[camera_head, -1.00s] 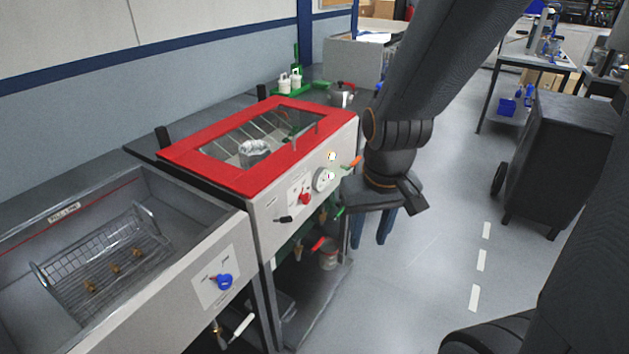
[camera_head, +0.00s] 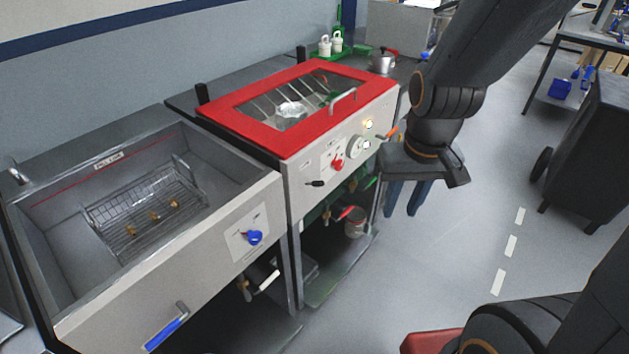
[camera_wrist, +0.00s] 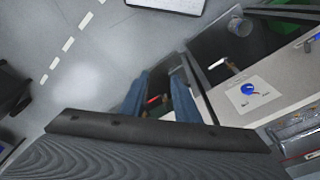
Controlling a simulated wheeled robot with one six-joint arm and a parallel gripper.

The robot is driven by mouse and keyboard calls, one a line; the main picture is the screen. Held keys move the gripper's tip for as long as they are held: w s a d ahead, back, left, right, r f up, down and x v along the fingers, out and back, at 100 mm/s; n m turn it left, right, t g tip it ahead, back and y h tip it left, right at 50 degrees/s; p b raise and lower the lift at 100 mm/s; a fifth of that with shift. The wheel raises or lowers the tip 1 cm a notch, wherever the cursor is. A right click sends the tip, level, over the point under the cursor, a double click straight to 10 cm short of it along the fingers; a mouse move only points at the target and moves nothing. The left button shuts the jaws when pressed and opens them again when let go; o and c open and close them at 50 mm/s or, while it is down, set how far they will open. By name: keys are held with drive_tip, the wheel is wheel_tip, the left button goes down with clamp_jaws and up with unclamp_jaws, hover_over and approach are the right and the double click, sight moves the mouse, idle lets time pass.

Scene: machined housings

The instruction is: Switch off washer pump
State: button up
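The red-lidded washer has a front panel (camera_head: 330,165) with a red knob (camera_head: 338,164), a pale round dial (camera_head: 355,148), a lit yellow light (camera_head: 368,124) and a black lever (camera_head: 316,183). The sink unit to its left has a blue knob (camera_head: 254,237) on a white plate; a blue knob on a white plate also shows in the wrist view (camera_wrist: 247,89). The labels are too small to read, so I cannot tell which control is the pump's. My gripper (camera_head: 405,197) hangs pointing down beside the washer's right front. Its blue fingers are apart and empty, also in the wrist view (camera_wrist: 158,98).
A wire basket (camera_head: 130,235) with brass parts lies in the sink. An orange-handled lever (camera_head: 390,134) sticks out at the washer's right, close to my gripper. Below are a red valve handle (camera_head: 352,214) and a pot (camera_head: 355,226). The floor (camera_head: 470,230) on the right is clear up to a dark cart (camera_head: 590,150).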

drive_tip(key=shift+w+a, duration=0.15)
drive_tip(key=shift+w, duration=0.1)
drive_tip(key=c, duration=0.4)
drive_tip(key=w+a+n, duration=0.2)
drive_tip(key=w+a, duration=0.1)
drive_tip(key=w+a+n+b, duration=0.1)
drive_tip(key=w+a, duration=0.2)
drive_tip(key=w, duration=0.1)
drive_tip(key=w+a+n+t+b, duration=0.1)
drive_tip(key=w+a+n, duration=0.1)
drive_tip(key=w+a, duration=0.2)
drive_tip(key=shift+f+n+h, duration=0.3)
drive_tip(key=shift+h, duration=0.1)
clamp_jaws()
drive_tip(key=w+a+n+t+b, duration=0.1)
drive_tip(key=w+a+n, duration=0.2)
drive_tip(key=w+a, duration=0.3)
drive_tip(key=a, duration=0.4)
drive_tip(key=shift+w+a+n+b, duration=0.15)
drive_tip(key=shift+n+b, duration=0.15)
drive_tip(key=shift+b, duration=0.1)
drive_tip(key=shift+r, duration=0.1)
